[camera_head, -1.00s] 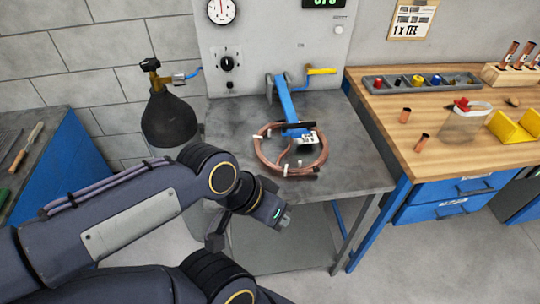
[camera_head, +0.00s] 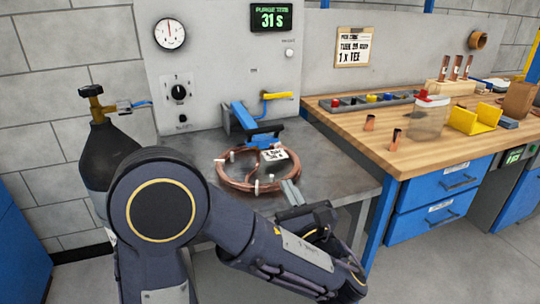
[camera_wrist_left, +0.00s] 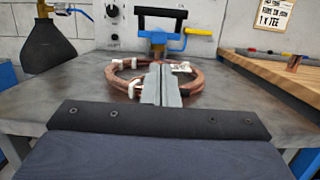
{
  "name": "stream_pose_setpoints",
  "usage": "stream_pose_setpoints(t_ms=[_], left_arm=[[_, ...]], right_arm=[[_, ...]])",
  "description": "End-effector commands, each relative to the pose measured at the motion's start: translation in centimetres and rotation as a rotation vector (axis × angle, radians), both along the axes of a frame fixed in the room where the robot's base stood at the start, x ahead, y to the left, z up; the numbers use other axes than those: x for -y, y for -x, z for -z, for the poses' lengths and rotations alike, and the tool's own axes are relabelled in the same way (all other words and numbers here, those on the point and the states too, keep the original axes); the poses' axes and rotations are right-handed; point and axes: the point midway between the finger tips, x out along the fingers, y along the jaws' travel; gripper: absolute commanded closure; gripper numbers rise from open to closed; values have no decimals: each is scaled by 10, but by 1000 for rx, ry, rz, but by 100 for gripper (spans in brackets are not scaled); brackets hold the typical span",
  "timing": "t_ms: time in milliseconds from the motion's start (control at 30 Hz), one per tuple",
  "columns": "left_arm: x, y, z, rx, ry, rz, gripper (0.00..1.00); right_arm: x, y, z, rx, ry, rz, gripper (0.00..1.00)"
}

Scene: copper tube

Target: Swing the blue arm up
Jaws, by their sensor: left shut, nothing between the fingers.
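The blue arm (camera_head: 243,118) slopes down from the grey panel's foot toward the bench front, with a black crossbar (camera_head: 265,132) near its free end. In the left wrist view the crossbar (camera_wrist_left: 160,12) stands above the blue arm (camera_wrist_left: 159,36), beyond my fingers. A copper tube coil (camera_head: 230,184) lies on the grey bench below the arm's end. My left gripper (camera_head: 291,192) is shut and empty at the coil's front right, apart from the blue arm. Its fingers also show in the left wrist view (camera_wrist_left: 163,85). My right gripper is not in view.
A yellow-handled valve (camera_head: 278,96) sits right of the blue arm. A dark gas cylinder (camera_head: 107,150) stands left of the bench.

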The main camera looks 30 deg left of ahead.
Motion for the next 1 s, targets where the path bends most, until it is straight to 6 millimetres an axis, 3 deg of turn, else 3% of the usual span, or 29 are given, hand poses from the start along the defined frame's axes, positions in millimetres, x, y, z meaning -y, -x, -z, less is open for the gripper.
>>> stream_pose_setpoints(t_ms=[500,700,1000], left_arm=[[-76,-62,-25,3,4,-7,100],[-86,-70,-46,2,4,-4,100],[-89,-73,-53,0,4,-3,100]], right_arm=[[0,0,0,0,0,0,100],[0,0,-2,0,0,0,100],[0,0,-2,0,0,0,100]])
